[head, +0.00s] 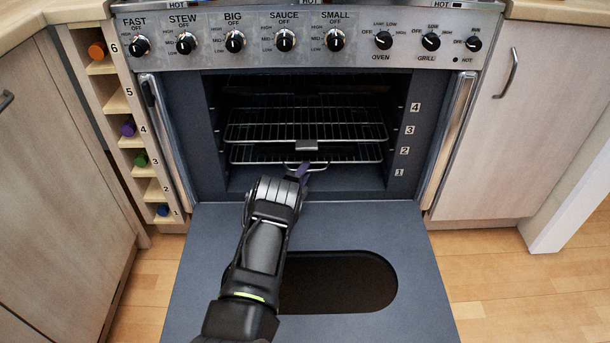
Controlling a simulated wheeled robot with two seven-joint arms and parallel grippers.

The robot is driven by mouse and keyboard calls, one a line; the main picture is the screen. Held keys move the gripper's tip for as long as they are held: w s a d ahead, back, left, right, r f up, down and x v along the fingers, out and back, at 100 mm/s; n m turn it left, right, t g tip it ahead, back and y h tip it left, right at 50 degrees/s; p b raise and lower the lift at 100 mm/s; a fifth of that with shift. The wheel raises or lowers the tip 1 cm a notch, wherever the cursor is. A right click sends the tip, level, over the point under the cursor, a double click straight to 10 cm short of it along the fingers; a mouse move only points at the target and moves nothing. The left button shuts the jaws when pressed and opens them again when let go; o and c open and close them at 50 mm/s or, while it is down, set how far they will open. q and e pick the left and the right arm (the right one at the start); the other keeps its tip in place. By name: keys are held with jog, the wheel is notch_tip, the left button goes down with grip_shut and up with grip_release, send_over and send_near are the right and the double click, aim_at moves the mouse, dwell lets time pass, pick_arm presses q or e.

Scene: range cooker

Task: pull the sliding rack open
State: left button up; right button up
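The oven is open, and two wire racks sit inside it. The upper rack (270,126) has a flat grey tab (306,146) at its front middle. The lower rack (345,154) has a thin wire loop (290,165) at its front. Both racks appear to be within the oven cavity. My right gripper is out of view.
The oven door (400,240) lies lowered in front, with a dark window, under my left arm. Upright metal handles (168,140) (452,140) flank the opening. Control knobs (285,40) line the panel above. Cabinets stand on both sides.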

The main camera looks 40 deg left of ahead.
pick_arm(q)
jog(key=shift+w+a, duration=0.15)
jog(key=shift+w, duration=0.2)
jog(key=shift+c, duration=0.4)
grip_shut()
dwell(0.9)
